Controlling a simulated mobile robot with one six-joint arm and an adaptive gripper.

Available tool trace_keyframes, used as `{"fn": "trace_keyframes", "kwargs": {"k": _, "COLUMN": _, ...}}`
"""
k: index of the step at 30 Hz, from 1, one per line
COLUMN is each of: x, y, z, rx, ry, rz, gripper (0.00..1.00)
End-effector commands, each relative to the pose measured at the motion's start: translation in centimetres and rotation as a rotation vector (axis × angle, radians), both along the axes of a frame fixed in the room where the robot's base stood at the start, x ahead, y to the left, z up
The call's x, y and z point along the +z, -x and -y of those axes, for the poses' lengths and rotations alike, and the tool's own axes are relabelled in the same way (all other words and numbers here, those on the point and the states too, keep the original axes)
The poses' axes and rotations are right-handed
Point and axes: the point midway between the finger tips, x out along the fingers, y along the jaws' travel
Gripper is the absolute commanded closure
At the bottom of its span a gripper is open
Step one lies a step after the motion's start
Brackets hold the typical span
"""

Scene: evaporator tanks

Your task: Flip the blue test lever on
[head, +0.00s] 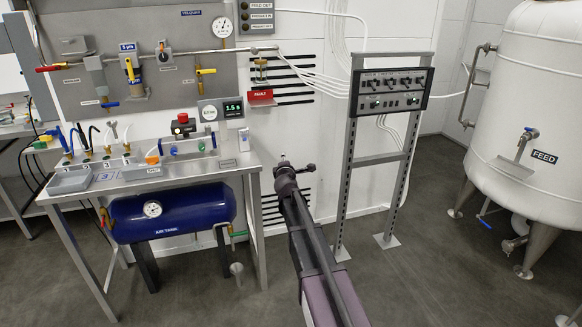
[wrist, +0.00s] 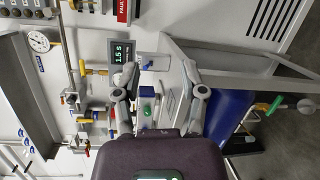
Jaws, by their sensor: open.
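Several blue handles show, and I cannot read which one is labelled test. A small blue lever (head: 213,140) stands at the right end of the bench fixture, below the timer display. It also shows in the wrist view (wrist: 147,66), between and beyond my fingers. A blue cap (head: 174,150) sits further left on the fixture. Another blue lever (head: 110,105) is low on the wall panel. My gripper (head: 284,160) is right of the bench in the head view. In the wrist view my gripper (wrist: 160,92) is open and empty, its fingers apart from the fixture.
The steel bench (head: 205,172) carries valves and trays, with a blue air tank (head: 185,212) below. The timer display (head: 232,108) and red FAULT sign (head: 261,97) are on the wall. A control rack (head: 350,150) and white FEED tank (head: 525,90) stand right. Floor between is clear.

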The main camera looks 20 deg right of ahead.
Motion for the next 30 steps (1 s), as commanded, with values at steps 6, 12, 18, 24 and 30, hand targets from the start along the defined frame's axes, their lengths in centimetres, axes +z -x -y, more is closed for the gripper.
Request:
{"fn": "trace_keyframes", "kwargs": {"k": 6, "x": 0.0, "y": 2.1, "z": 0.6, "rx": -0.08, "ry": -0.122, "rz": -0.026, "gripper": 0.46}}
{"fn": "trace_keyframes", "kwargs": {"k": 12, "x": -0.3, "y": 3.0, "z": 0.9, "rx": -0.12, "ry": -0.184, "rz": -0.041, "gripper": 0.46}}
{"fn": "trace_keyframes", "kwargs": {"k": 18, "x": -0.4, "y": 3.2, "z": 0.9, "rx": -0.131, "ry": -0.199, "rz": -0.045, "gripper": 0.46}}
{"fn": "trace_keyframes", "kwargs": {"k": 24, "x": -0.4, "y": 3.2, "z": 0.9, "rx": -0.13, "ry": -0.198, "rz": -0.045, "gripper": 0.46}}
{"fn": "trace_keyframes", "kwargs": {"k": 30, "x": -0.7, "y": 3.7, "z": 0.9, "rx": -0.146, "ry": -0.222, "rz": -0.052, "gripper": 0.46}}
